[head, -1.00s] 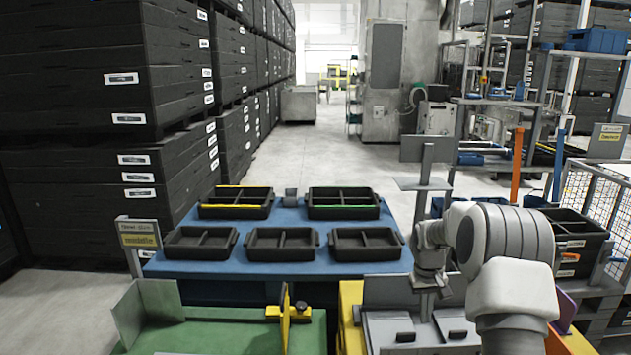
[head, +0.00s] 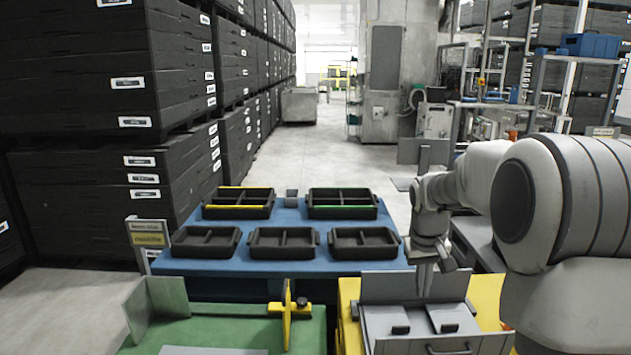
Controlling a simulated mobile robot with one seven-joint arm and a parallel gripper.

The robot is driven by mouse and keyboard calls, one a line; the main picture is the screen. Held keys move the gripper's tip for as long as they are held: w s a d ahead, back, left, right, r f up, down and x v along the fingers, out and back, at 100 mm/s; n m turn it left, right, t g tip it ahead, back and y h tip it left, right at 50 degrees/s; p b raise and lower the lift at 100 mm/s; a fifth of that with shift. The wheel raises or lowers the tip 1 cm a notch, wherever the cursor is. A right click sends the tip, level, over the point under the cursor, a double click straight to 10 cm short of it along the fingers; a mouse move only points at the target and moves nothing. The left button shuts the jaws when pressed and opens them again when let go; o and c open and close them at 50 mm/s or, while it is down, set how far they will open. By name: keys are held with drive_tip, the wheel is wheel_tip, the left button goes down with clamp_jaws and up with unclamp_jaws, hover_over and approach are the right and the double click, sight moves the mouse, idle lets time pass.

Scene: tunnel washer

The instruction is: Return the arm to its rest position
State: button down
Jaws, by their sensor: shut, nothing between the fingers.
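My arm comes in from the right edge in the head view and fills much of the right side. My gripper (head: 426,284) hangs at its end, pointing down, over the grey tray (head: 372,325) on the yellow stand. Its fingers look closed together with nothing held between them. The fingertips appear in front of or close above the grey upright plate (head: 385,287); I cannot tell whether they touch it.
A blue table (head: 290,218) ahead carries several black divided trays. A green table (head: 215,320) at front left bears a grey angled plate (head: 155,305) and a yellow upright piece (head: 287,312). Stacked black crates (head: 110,100) line the left. The aisle floor (head: 320,150) is clear.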

drive_tip(key=s+a+r+t+p, duration=0.1)
drive_tip(key=s+a+r+p, duration=0.15)
drive_tip(key=s+r, duration=0.55)
drive_tip(key=s+a+r+t+p, duration=0.1)
drive_tip(key=s+a+r+p, duration=0.1)
drive_tip(key=s, duration=0.8)
drive_tip(key=s+a+r+t+y+p, duration=0.1)
drive_tip(key=s+a+r, duration=0.3)
drive_tip(key=s, duration=0.6)
drive_tip(key=shift+s+r+t+p, duration=0.2)
drive_tip(key=shift+r+t+p, duration=0.3)
drive_tip(key=shift+r, duration=0.3)
